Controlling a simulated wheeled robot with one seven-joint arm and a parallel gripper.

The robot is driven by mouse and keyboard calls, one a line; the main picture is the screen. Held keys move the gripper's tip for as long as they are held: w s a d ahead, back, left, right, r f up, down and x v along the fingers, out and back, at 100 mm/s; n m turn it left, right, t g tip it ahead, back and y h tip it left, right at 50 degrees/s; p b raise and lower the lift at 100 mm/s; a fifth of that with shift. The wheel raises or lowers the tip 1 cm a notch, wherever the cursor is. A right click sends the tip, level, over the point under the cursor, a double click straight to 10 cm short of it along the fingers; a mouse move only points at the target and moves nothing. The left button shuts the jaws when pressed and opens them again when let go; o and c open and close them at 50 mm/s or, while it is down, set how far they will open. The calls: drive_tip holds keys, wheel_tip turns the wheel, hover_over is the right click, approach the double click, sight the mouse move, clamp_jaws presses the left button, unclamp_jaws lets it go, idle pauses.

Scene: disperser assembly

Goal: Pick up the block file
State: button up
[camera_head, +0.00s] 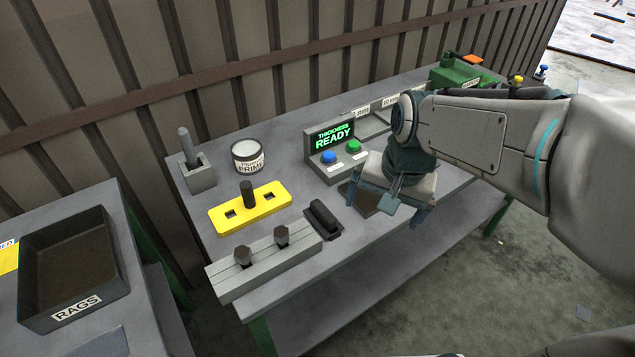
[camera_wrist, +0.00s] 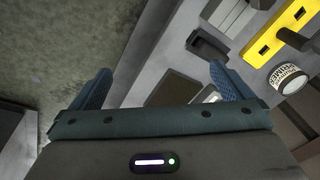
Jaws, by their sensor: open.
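A black oblong block (camera_head: 323,215), which looks like the block file, lies on a dark base on the grey bench, right of the grey clamp bar. It also shows in the wrist view (camera_wrist: 207,43), beyond and above the right fingertip. My gripper (camera_head: 390,203) hangs over the bench's front part, to the right of the block and apart from it. In the wrist view my gripper (camera_wrist: 160,72) has its fingers wide apart with nothing held between them. A dark flat plate (camera_head: 359,199) lies on the bench partly under my gripper.
A grey bar with two bolts (camera_head: 262,257), a yellow plate with a black peg (camera_head: 251,207), a primer can (camera_head: 247,156) and a box reading "READY" (camera_head: 332,149) stand around the block. A rags tray (camera_head: 112,262) sits on the left table. The bench's front edge is near my gripper.

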drive_tip(key=w+a+m+g+p, duration=0.2)
drive_tip(key=w+a+m+p, duration=0.2)
drive_tip(key=w+a+m, duration=0.5)
drive_tip(key=n+h, duration=0.1)
drive_tip(key=n, duration=0.1)
approach(323, 210)
drive_tip(key=f, duration=0.5)
drive_tip(key=shift+s+f, duration=0.15)
drive_tip(key=shift+s, duration=0.15)
drive_tip(key=shift+w+f+p, duration=0.2)
drive_tip(key=shift+f+p, duration=0.3)
drive_tip(key=shift+f, duration=1.75)
drive_tip(key=c, duration=1.2)
